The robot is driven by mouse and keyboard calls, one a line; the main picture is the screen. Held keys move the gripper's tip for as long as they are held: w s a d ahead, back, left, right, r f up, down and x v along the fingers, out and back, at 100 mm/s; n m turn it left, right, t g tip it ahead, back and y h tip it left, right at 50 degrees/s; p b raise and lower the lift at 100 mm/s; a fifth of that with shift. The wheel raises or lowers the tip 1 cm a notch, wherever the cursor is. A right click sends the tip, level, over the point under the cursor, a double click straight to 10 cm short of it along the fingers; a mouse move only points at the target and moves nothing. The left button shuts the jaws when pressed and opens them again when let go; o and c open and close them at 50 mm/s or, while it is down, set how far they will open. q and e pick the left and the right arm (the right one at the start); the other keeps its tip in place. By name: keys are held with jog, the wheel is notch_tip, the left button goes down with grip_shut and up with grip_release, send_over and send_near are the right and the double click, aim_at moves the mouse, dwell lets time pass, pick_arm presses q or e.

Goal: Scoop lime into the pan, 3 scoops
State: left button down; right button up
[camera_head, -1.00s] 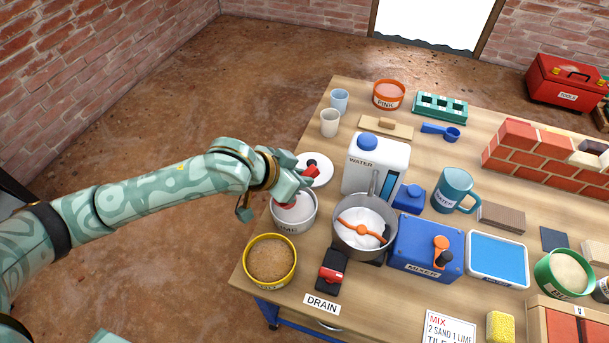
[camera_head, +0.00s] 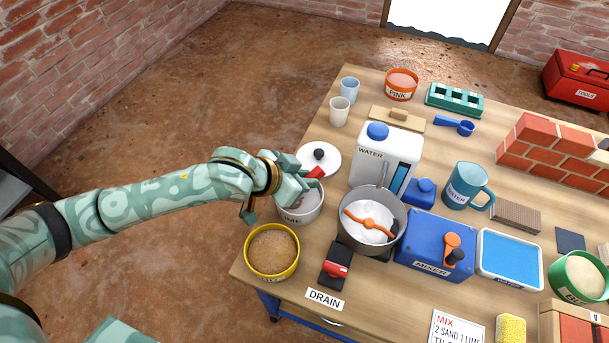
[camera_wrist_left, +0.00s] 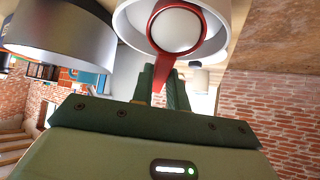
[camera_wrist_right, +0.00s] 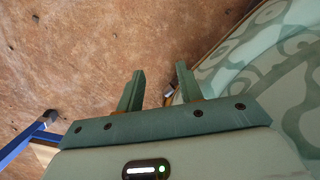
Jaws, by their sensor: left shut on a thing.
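My left gripper (camera_head: 302,186) is shut on the handle of a red scoop (camera_head: 316,172), over the white lime tub (camera_head: 308,217). In the left wrist view the scoop's red ring (camera_wrist_left: 153,24) surrounds white and lies within the tub's rim; I cannot tell whether the white is a load in the bowl. The gripper hides part of the tub in the head view. The grey pan (camera_head: 357,246) stands right of the tub, with white powder (camera_head: 366,235) and an orange paddle (camera_head: 370,223) inside. My right gripper (camera_wrist_right: 160,88) is open and empty, over the floor.
A yellow sand bucket (camera_head: 272,275) stands in front of the lime tub. A white lid (camera_head: 325,170) lies behind it. The water jug (camera_head: 367,170) rises behind the pan. The blue mixer box (camera_head: 430,245) stands to its right, a red-and-black switch (camera_head: 336,268) in front.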

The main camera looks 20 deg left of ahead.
pick_arm(q)
jog(key=shift+r, duration=0.1)
dwell(0.4)
